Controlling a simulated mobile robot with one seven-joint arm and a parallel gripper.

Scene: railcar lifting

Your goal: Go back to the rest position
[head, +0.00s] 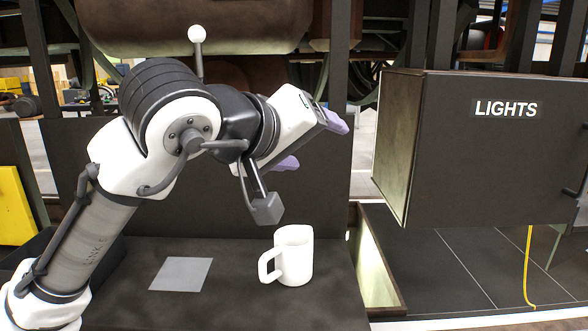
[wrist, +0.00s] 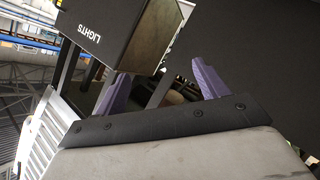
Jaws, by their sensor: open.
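My gripper (head: 312,143) is raised above the dark bench at the middle of the head view, tilted toward the right. Its two purple fingers stand apart with nothing between them. In the wrist view the open fingers (wrist: 160,88) point up toward the dark box. A white mug (head: 294,256) stands upright on the dark bench top (head: 225,300), below my gripper and clear of it. Its handle faces left. A grey square (head: 182,274) lies flat on the bench to the left of the mug.
A dark box marked LIGHTS (head: 480,150) stands out at the right, close to my gripper's side; it also shows in the wrist view (wrist: 125,35). A dark upright panel backs the bench. A yellow cable (head: 529,265) hangs below the box. A yellow object (head: 17,205) is at the far left.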

